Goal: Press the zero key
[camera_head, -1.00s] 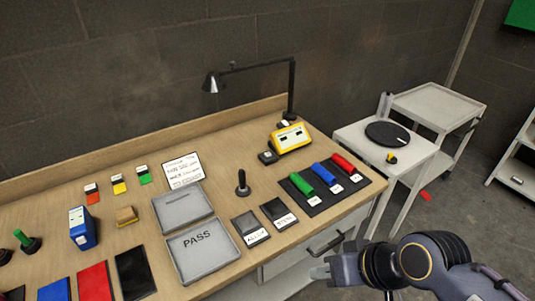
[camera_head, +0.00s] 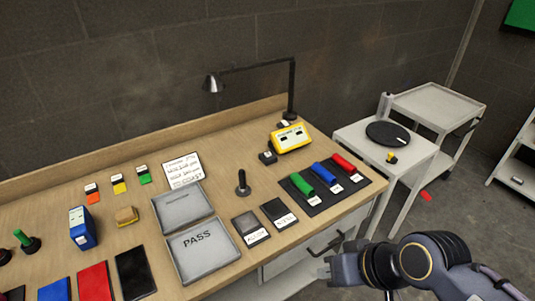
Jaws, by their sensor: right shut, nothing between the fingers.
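A zero key cannot be made out at this size. My right gripper (camera_head: 322,269) is shut and empty, in front of the bench's front edge at the lower right, well apart from the meter. My left gripper is not in view.
A dark mat (camera_head: 313,205) with green, blue and red rolls lies between my right gripper and the meter. A black lamp (camera_head: 291,92) rises behind the meter. A drawer handle (camera_head: 327,243) juts from the bench front. A white cart (camera_head: 428,150) stands at right.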

